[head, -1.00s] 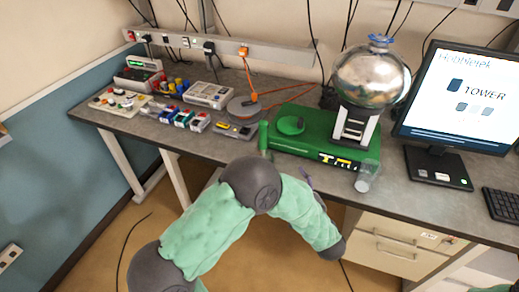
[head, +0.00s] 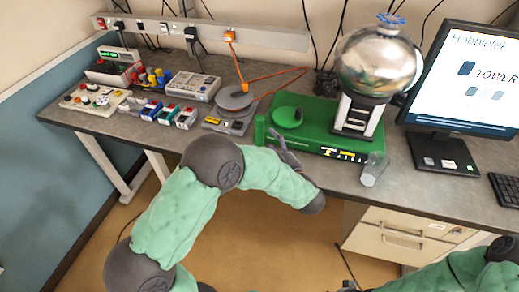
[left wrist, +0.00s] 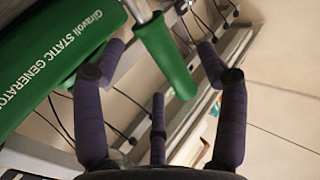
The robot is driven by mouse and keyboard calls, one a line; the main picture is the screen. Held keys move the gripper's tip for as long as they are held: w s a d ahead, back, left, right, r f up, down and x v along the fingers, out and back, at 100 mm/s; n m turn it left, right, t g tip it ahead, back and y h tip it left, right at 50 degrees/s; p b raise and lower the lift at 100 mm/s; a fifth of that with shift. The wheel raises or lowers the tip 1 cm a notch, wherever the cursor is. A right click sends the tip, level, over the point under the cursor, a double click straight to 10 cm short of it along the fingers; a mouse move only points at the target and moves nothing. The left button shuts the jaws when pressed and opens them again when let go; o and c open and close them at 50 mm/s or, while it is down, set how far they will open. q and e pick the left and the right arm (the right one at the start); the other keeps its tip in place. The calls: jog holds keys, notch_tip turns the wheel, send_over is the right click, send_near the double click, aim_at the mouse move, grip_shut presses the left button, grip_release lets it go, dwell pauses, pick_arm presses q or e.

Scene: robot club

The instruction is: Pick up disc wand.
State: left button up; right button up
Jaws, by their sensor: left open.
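The disc wand shows as a green cylindrical handle (head: 260,130) at the front left corner of the green static generator (head: 318,140) on the desk. In the left wrist view the handle (left wrist: 165,55) has a metal rod running out of the top edge; its far end is cut off. My left gripper (head: 281,142) is open at the desk's front edge, just right of the handle. In the left wrist view, the handle lies ahead between the spread fingers (left wrist: 155,85), with no clear contact. My right arm enters at the lower right; its gripper is out of view.
A clear cup (head: 373,168) stands near the desk edge. A grey round plate (head: 235,99) and several small devices fill the desk's left. A monitor (head: 465,80) stands right.

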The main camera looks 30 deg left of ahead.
aim_at(262, 133)
pick_arm(q)
jog(key=x, duration=0.1)
jog(key=b+x, duration=0.1)
jog(key=x, duration=0.2)
jog(key=shift+w+a+r+b, duration=0.1)
jog(key=shift+w+r+b, duration=0.05)
jog(key=shift+r+b, duration=0.2)
jog(key=shift+w+a, duration=0.2)
grip_shut()
